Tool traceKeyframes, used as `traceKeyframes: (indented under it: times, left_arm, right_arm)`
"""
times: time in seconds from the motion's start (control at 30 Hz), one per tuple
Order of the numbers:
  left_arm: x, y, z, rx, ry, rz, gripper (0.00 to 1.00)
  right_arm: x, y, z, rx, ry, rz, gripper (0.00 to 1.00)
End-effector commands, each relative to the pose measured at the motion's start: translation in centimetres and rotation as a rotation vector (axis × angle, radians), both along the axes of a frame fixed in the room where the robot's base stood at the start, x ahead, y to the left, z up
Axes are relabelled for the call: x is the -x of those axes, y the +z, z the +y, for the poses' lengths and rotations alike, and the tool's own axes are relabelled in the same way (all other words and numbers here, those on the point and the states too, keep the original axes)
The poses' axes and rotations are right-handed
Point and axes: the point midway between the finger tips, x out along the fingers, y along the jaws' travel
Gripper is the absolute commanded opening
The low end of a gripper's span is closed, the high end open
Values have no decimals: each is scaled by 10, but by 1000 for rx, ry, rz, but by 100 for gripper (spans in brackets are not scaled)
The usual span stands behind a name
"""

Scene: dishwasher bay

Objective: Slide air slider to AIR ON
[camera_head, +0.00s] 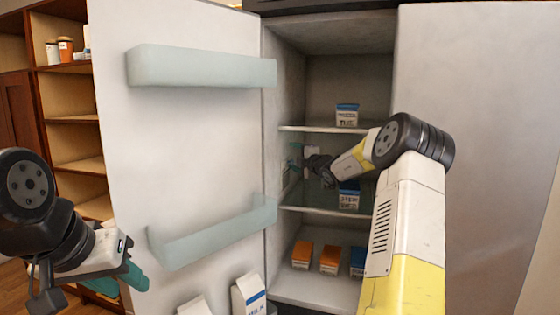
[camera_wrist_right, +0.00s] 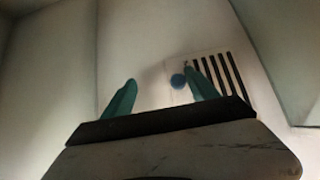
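The air slider shows in the right wrist view as a small round blue knob (camera_wrist_right: 178,80). It sits on a pale panel beside a vent with dark stripes (camera_wrist_right: 222,75). No AIR ON lettering is readable. My right gripper (camera_wrist_right: 159,74) is open, its two teal fingers pointing at the fridge wall. The knob appears between the fingers, close to the right-hand one; I cannot tell whether they touch. In the head view this gripper (camera_head: 295,160) is inside the fridge near the left wall, between the upper and middle shelves. My left gripper (camera_head: 130,278) is outside, low at left, with its opening unclear.
The open fridge door (camera_head: 190,130) with two bins stands left of my right arm. A carton (camera_head: 347,115) sits on the upper shelf and a blue-white package (camera_head: 348,198) below it. Orange boxes (camera_head: 302,255) stand on the fridge's bottom. A wooden shelf unit (camera_head: 75,140) is at far left.

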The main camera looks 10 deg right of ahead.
Motion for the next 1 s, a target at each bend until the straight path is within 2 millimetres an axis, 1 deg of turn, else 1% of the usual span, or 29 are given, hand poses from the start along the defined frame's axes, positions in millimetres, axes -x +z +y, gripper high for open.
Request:
traceKeyframes:
  times: [0.03,0.07,0.2,0.3,0.33,0.4,0.53,0.6,0.73,1.0]
  left_arm:
    - [0,0,0,0,0,0,36]
    - [0,0,0,0,0,-1,36]
    - [0,0,0,0,0,0,36]
    - [0,0,0,0,0,0,36]
    - [0,0,0,0,0,0,36]
    - [0,0,0,0,0,0,36]
    - [0,0,0,0,0,0,36]
    - [0,0,0,0,0,0,36]
    - [0,0,0,0,0,0,36]
    - [0,0,0,0,0,0,36]
  right_arm:
    - [10,17,0,4,-5,-27,43]
    - [16,19,2,2,-4,-28,43]
    - [45,22,11,4,-7,-30,43]
    - [68,24,19,4,-8,-31,47]
    - [74,25,22,4,-8,-31,43]
    - [89,25,28,4,-6,-29,43]
    - [111,24,36,5,-6,-24,43]
    - [119,24,40,4,-5,-23,43]
    - [129,24,43,2,-5,-20,43]
    - [131,23,44,2,-5,-18,43]
